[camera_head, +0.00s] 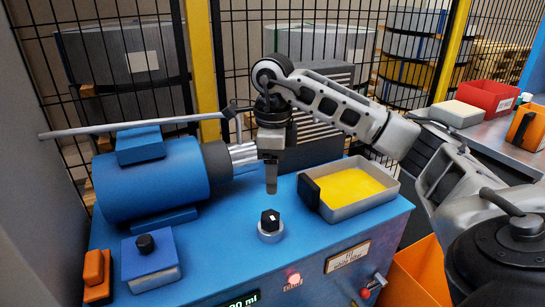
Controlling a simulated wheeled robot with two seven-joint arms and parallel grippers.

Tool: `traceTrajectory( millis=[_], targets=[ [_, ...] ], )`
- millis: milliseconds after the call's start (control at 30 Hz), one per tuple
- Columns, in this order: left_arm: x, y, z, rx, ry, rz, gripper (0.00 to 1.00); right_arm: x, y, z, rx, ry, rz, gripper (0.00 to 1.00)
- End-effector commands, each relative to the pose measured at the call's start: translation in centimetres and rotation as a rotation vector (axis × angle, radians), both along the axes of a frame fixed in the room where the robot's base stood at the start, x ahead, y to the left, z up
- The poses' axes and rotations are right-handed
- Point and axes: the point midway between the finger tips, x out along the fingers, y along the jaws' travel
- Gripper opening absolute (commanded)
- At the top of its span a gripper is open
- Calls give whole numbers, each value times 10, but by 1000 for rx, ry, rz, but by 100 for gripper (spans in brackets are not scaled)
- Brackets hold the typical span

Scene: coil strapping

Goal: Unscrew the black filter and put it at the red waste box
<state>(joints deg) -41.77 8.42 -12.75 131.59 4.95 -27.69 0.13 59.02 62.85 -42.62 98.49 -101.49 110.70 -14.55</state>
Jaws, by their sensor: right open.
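A black faceted cap-like piece (270,218) stands upright in a light round collar on the blue machine top; it looks like the black filter. A second black knob (145,243) sits on a small blue block at the left, so I cannot be sure which is the filter. My right gripper (271,188) points down above the faceted piece, a little behind it, apart from it and empty. Its fingers overlap in this view, so the gap between them is hidden. The red waste box (490,97) stands on the grey table at the far right. My left gripper is out of view.
A blue motor (150,180) and a long grey rod (140,124) lie left of my right gripper. A grey tray with yellow contents (350,188) sits close at its right. An orange block (97,275) is at the front left. Black mesh fencing stands behind.

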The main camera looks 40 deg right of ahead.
Motion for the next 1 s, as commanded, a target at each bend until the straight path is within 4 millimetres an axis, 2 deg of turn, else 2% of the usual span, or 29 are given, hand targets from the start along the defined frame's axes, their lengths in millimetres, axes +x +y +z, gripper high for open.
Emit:
traceTrajectory(
  millis=[33,300,500,700,1000],
  targets=[
    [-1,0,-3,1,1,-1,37,-1,0,-13,0,5,0,63],
    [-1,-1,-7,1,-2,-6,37,-1,0,-67,0,4,1,63],
    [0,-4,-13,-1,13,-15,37,0,0,-96,1,1,0,63],
    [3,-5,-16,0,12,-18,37,0,1,-110,2,-1,0,63],
    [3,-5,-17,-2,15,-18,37,0,1,-112,2,-1,1,63]
  ],
)
